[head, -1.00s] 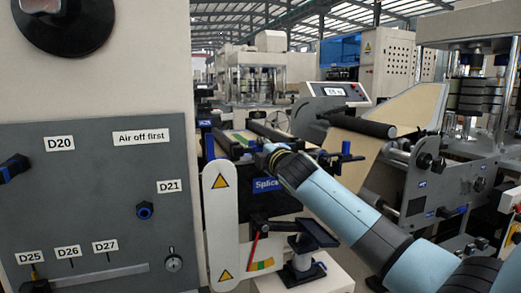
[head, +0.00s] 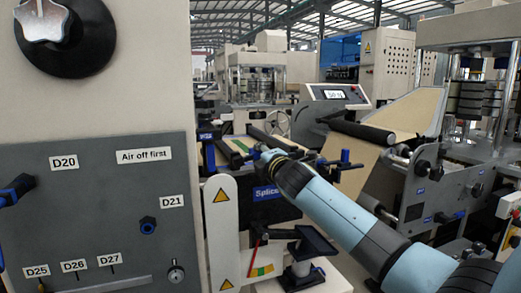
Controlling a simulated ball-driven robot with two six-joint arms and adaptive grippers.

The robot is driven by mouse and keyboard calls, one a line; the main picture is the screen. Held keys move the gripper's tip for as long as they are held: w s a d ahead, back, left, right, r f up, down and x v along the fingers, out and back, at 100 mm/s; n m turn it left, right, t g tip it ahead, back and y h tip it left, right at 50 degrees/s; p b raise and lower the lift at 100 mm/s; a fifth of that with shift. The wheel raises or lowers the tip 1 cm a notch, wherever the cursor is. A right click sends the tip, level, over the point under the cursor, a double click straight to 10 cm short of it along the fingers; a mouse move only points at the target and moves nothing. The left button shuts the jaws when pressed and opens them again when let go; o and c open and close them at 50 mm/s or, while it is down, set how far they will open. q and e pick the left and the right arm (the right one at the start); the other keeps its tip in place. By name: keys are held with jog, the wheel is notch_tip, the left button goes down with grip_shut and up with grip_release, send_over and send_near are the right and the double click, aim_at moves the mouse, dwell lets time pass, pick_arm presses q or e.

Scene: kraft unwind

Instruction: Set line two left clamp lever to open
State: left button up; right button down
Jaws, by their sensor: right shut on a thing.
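The splice table (head: 222,155) stands in the middle of the head view, with a blue "Splice" label (head: 266,192) on its dark front. My right gripper (head: 264,156) is at the table's left part, at the far end of my blue and dark arm. It is shut on a small part there, which appears to be the left clamp lever; the fingers and the lever are mostly hidden by the gripper body. A blue clamp piece (head: 345,158) sits at the table's right side, apart from the gripper. My left gripper is not in view.
A white guard (head: 221,225) with warning signs and a small black stand (head: 305,245) are below the table. A display (head: 335,94) stands behind.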

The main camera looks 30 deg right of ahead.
aim_at(241, 155)
jog(key=r+n+p, duration=0.1)
jog(key=n+p, duration=0.1)
jog(key=a+r+n+p, duration=0.1)
jog(key=r+n+p, duration=0.1)
jog(key=n+p, duration=0.1)
jog(key=shift+w+a+n+p, duration=0.15)
jog(key=shift+a+n+p, duration=0.05)
jog(key=shift+n+p, duration=0.15)
jog(key=shift+a+r+n+p, duration=0.35)
jog(key=shift+n+p, duration=0.3)
jog(key=shift+n, duration=0.2)
jog(key=n, duration=0.1)
jog(key=a+n+p, duration=0.1)
jog(key=r+n+p, duration=0.1)
jog(key=shift+w+a, duration=0.25)
jog(key=shift+w+a+n+p, duration=0.1)
jog(key=shift+a+n+p, duration=0.25)
jog(key=shift+n, duration=0.45)
jog(key=shift+w+a+n+p, duration=0.1)
jog(key=shift+a+n+p, duration=0.2)
jog(key=shift+n, duration=0.5)
jog(key=c, duration=1.5)
grip_release()
jog(key=shift+a, duration=0.1)
